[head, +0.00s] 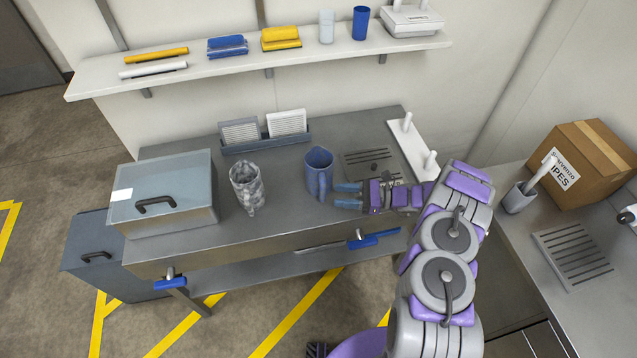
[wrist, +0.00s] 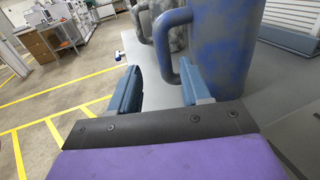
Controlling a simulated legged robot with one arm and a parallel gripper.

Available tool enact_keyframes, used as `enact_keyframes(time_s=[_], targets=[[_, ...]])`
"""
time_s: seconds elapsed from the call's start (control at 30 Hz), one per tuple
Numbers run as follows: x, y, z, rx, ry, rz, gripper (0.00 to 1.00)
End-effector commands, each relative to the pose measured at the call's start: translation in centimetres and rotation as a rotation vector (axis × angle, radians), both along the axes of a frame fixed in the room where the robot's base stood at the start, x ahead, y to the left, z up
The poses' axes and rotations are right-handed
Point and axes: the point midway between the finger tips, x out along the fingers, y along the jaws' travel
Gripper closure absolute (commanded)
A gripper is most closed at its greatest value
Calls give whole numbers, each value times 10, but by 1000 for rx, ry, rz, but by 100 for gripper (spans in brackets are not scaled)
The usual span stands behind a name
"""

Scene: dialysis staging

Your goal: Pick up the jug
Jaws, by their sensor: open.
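A blue mottled jug (head: 318,170) stands upright on the steel table, its handle facing the table's front. A grey marbled jug (head: 246,185) stands upright to its left. My gripper (head: 346,195) is open and empty, just right of the blue jug's lower part, fingers pointing left. In the wrist view, the blue jug (wrist: 222,55) fills the upper right. Its handle (wrist: 163,45) shows ahead of the gap between my two fingers (wrist: 160,80). I cannot tell whether either finger touches it. The grey jug (wrist: 178,38) is partly hidden behind the blue one.
The steel table (head: 283,215) also holds a lidded grey box (head: 165,190) at left, a rack (head: 265,140) with two white-and-grey panels behind, and a white strip with pegs (head: 412,148) at right. A wall shelf (head: 220,66) hangs above. A side counter (head: 530,225) stands at right.

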Motion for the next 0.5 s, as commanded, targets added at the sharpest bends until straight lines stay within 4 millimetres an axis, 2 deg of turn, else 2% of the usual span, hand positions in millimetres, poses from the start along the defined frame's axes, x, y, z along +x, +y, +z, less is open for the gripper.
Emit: enact_keyframes(time_s=[0.1,0.27,0.5], targets=[[0,12,0,3,1,0,53],[1,20,2,3,0,0,53],[7,52,10,0,-3,1,53]])
